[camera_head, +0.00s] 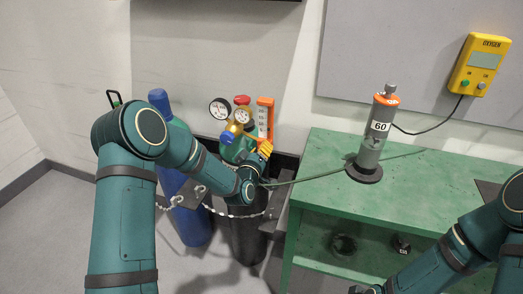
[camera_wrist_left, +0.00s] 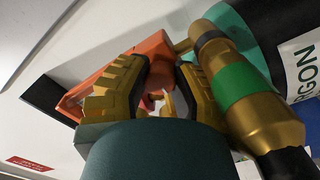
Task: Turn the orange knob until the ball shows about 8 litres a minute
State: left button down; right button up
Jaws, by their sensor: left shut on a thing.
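The orange flowmeter (camera_head: 265,116) stands upright on the brass regulator of the gas cylinder, with a pale scaled tube on its front. The ball in it is too small to make out. My left gripper (camera_head: 265,149) is at the foot of the flowmeter. In the left wrist view its gold, dark-padded fingers (camera_wrist_left: 158,92) are shut on the orange knob, which they mostly hide. The orange flowmeter body (camera_wrist_left: 72,103) also shows there, beyond the fingers.
Two round gauges (camera_head: 219,108) and the brass regulator (camera_head: 232,131) crowd my left gripper. A blue cylinder (camera_head: 193,224) stands left, with a chain in front. A green bench (camera_head: 320,168) at the right carries a grey post marked 60 (camera_head: 372,147). A yellow OXYGEN meter (camera_head: 481,65) hangs behind.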

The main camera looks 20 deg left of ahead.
pick_arm(q)
jog(key=shift+w+a+r, duration=0.1)
jog(key=shift+r, duration=0.15)
jog(key=c, duration=0.7)
grip_release()
jog(key=shift+f, duration=0.1)
jog(key=shift+s+f, duration=0.1)
jog(key=shift+s, duration=0.4)
jog(key=s, duration=1.1)
jog(key=shift+s+a, duration=0.1)
jog(key=shift+a, duration=0.1)
